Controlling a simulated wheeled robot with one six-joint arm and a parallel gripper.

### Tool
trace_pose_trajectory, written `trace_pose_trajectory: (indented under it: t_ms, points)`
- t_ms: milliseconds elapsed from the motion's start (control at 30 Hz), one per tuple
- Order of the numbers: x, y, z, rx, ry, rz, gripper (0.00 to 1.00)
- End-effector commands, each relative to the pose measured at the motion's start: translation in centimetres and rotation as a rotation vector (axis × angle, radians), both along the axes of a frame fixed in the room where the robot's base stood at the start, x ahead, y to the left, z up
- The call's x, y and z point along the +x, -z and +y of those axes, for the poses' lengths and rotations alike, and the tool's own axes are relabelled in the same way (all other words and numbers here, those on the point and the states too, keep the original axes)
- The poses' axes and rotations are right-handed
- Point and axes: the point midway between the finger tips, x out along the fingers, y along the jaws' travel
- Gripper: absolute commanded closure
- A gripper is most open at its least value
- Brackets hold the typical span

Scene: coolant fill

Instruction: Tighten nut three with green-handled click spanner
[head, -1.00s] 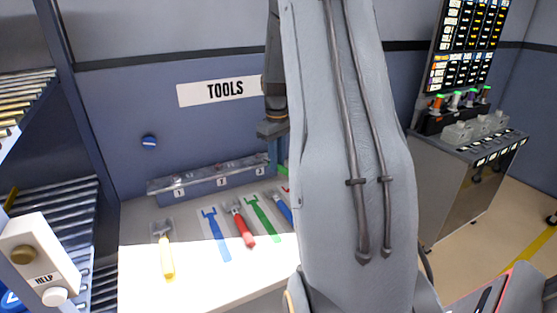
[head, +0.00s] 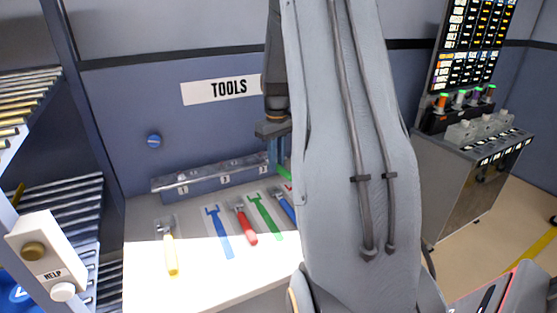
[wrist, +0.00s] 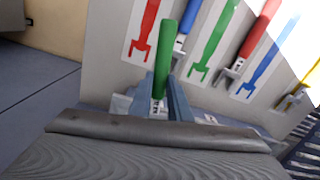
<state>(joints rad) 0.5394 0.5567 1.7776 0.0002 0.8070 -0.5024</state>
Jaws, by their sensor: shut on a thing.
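In the head view my gripper (head: 275,160) is at the right end of the numbered rail (head: 205,183), partly behind my arm. A bit of green shows just below its fingers. In the wrist view my gripper (wrist: 160,90) is shut on the green-handled spanner (wrist: 164,60), whose handle stands up between the fingers. The spanner's head is hidden. Labels 1, 2 and 3 show on the rail, with 3 beside my gripper. Nut three cannot be made out, nor whether the spanner touches it.
On the bench (head: 150,285) lie a yellow spanner (head: 170,250), a red one (head: 243,222) and a blue one (head: 284,204). Blue (head: 219,232) and green (head: 265,216) outlines lie between them. A HELP button box (head: 45,255) stands at left.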

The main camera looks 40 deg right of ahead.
Motion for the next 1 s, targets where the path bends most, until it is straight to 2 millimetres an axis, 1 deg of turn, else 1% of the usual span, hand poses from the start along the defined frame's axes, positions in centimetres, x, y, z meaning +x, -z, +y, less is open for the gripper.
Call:
trace_pose_trajectory:
  t_ms: [200,567,1000]
  points:
    - [0.0,0.0,0.4,0.0,0.04,0.0,1.0]
    - [0.0,0.0,0.5,0.0,0.046,0.0,1.0]
    - [0.2,-0.1,1.6,0.0,0.16,-0.001,1.0]
